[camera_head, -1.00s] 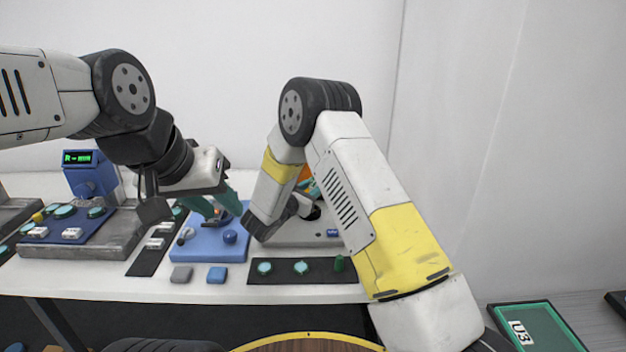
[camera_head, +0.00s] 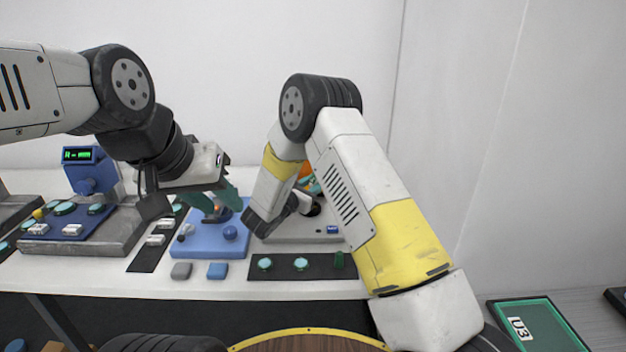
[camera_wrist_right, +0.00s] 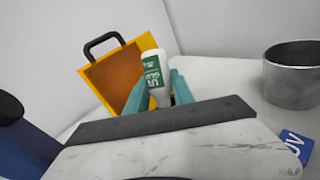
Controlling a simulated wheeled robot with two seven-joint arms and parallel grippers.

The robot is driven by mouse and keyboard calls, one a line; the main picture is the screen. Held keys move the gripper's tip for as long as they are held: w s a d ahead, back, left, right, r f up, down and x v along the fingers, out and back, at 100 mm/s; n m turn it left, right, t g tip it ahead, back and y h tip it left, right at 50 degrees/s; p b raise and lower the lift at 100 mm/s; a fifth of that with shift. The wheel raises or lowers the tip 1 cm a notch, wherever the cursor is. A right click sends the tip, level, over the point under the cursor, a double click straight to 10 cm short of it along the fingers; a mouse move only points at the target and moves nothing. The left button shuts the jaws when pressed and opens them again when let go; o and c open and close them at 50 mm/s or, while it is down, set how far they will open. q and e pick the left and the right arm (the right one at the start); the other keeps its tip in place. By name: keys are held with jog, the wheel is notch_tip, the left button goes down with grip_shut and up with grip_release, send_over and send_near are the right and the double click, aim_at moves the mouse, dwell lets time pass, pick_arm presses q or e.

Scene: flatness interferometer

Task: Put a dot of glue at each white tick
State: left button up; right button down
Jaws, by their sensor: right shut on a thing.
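In the right wrist view, my right gripper (camera_wrist_right: 158,98) is shut on a white glue bottle (camera_wrist_right: 153,72) with a green label, between its teal fingers. I cannot make out any white ticks.
A black strip (camera_head: 320,271) with teal discs lies at the front edge. A display (camera_head: 84,156) stands at left. The right wrist view shows an orange box (camera_wrist_right: 105,76) and a metal cup (camera_wrist_right: 291,88).

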jog(key=shift+f, duration=0.45)
dwell(1.3)
jog(key=shift+r, duration=1.75)
jog(key=shift+r, duration=2.5)
